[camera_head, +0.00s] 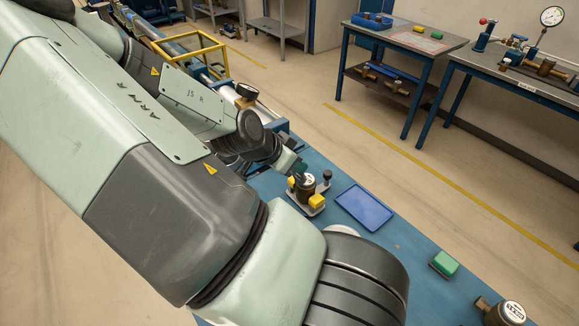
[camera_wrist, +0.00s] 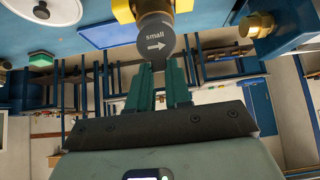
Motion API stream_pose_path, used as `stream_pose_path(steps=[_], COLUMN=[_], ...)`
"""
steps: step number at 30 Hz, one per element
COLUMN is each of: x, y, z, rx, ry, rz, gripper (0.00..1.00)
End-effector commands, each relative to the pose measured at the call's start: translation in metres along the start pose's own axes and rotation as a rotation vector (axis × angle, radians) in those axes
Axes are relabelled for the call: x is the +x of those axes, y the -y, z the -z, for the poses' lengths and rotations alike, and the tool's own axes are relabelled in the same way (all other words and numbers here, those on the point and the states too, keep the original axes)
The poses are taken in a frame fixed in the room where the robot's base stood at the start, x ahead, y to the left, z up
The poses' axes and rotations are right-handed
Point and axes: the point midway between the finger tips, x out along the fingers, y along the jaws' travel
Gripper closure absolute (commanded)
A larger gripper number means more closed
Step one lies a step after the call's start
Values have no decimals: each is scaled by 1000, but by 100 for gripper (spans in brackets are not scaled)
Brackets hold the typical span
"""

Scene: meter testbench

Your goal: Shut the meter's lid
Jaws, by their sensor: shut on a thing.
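The meter (camera_head: 307,188) stands on the blue bench with yellow fittings on both sides; my arm is close above it in the head view. The exact contact and the lid's hinge are hidden.
A blue tray (camera_head: 364,207) lies right of the meter. A dark-topped post (camera_head: 327,176) stands close by it. A green block (camera_head: 444,263) and another meter (camera_head: 508,313) are farther along the bench. The bench between tray and green block is mostly clear.

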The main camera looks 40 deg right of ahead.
Motion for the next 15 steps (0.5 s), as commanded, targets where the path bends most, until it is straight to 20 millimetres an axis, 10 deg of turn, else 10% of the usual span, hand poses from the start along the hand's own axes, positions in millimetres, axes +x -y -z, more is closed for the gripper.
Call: stream_pose_path(steps=[15], x=[27], y=[0], z=[30], rx=[10], ry=[448], rz=[2], gripper=[100])
